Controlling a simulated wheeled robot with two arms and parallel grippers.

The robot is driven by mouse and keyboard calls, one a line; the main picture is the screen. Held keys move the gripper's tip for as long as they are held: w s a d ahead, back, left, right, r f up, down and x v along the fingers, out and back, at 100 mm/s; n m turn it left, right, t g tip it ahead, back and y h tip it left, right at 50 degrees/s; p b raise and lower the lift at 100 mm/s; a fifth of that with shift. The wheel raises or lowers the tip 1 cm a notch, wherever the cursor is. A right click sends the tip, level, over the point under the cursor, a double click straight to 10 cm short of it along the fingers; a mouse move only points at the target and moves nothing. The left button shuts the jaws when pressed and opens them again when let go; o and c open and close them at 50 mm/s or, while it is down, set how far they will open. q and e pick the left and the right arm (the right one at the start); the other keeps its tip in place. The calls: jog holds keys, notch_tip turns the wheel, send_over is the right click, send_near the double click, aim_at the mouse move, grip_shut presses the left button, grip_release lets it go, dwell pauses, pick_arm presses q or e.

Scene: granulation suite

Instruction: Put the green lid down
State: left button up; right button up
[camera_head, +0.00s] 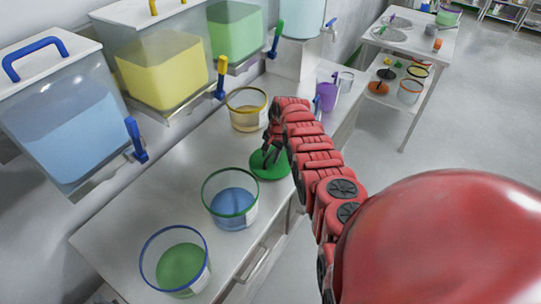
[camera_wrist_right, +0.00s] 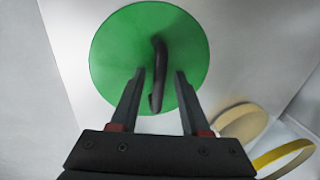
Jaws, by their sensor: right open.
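The green lid (camera_head: 268,167) is a round disc lying on the bench, between the green-rimmed container and the yellow-rimmed container. In the right wrist view the green lid (camera_wrist_right: 120,50) shows its dark curved handle (camera_wrist_right: 158,75) standing up from its middle. My right gripper (camera_head: 270,156) is over the lid at its handle. In the wrist view its fingers (camera_wrist_right: 160,75) are apart, one on each side of the handle, with gaps on both sides. My left gripper is not in view.
A green-rimmed container (camera_head: 233,212) with blue contents stands close to the lid. A blue-rimmed container (camera_head: 176,262) stands nearer, and a yellow-rimmed one (camera_head: 246,120) beyond. Hoppers with taps line the wall. A purple jug (camera_head: 327,96) stands farther along the bench (camera_head: 160,190).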

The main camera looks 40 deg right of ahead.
aim_at(271, 154)
jog(key=shift+s+d+r, duration=0.1)
jog(key=shift+r, duration=0.6)
jog(key=shift+s+d+r, duration=0.1)
jog(key=shift+r, duration=0.6)
jog(key=shift+s+r, duration=0.1)
jog(key=shift+r, duration=0.2)
notch_tip(271, 154, up, 8)
jog(key=s+b, duration=0.1)
jog(key=b, duration=0.1)
jog(key=shift+s+d+r, duration=0.15)
jog(key=shift+s+d, duration=0.1)
jog(key=shift+s, duration=0.05)
